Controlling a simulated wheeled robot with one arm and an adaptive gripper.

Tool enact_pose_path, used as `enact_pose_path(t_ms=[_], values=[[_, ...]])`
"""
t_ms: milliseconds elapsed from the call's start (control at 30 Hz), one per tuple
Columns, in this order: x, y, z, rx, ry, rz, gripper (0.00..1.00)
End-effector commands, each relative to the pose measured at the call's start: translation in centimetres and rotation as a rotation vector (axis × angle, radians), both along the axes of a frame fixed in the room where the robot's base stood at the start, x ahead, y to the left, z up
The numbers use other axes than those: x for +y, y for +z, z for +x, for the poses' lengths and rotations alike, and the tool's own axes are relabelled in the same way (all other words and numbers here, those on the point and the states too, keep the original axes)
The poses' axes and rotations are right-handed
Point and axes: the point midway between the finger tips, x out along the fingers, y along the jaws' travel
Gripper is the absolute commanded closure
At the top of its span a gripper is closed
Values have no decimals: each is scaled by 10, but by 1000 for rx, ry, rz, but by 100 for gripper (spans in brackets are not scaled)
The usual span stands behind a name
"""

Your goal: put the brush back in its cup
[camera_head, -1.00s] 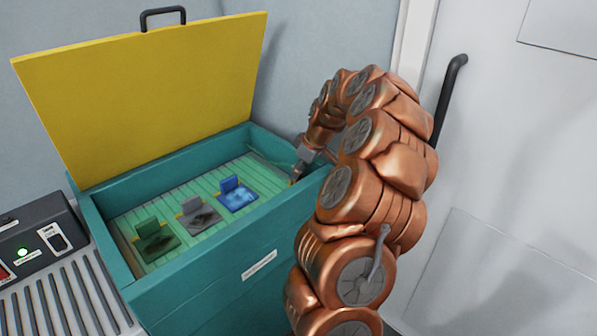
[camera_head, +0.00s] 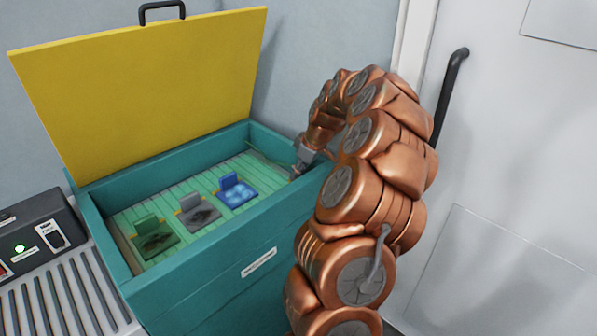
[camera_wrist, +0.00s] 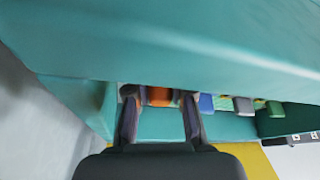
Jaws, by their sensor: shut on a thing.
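My gripper (camera_head: 303,158) is at the right end of an open teal chest, by the inside of its rim. In the wrist view its two dark fingers (camera_wrist: 160,115) stand either side of an orange piece (camera_wrist: 159,95), which they grip. This piece may be part of the brush, but its full shape is hidden. I cannot make out a cup in either view; the chest's right corner is partly behind my arm.
The teal chest (camera_head: 215,262) has a raised yellow lid (camera_head: 150,95). Green (camera_head: 150,237), grey (camera_head: 197,212) and blue (camera_head: 237,192) pieces sit on its slatted floor. A control box (camera_head: 40,240) stands left. A door with a black handle (camera_head: 447,95) is at right.

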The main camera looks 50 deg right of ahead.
Motion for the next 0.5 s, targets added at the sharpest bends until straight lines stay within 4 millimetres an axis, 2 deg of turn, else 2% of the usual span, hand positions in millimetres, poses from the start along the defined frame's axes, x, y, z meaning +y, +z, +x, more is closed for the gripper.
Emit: enact_pose_path(t_ms=[200, 233, 500], values=[[0, 0, 0, 0, 0, 0, 100], [0, 0, 0, 0, 0, 0, 75], [0, 0, 0, 0, 0, 0, 49]])
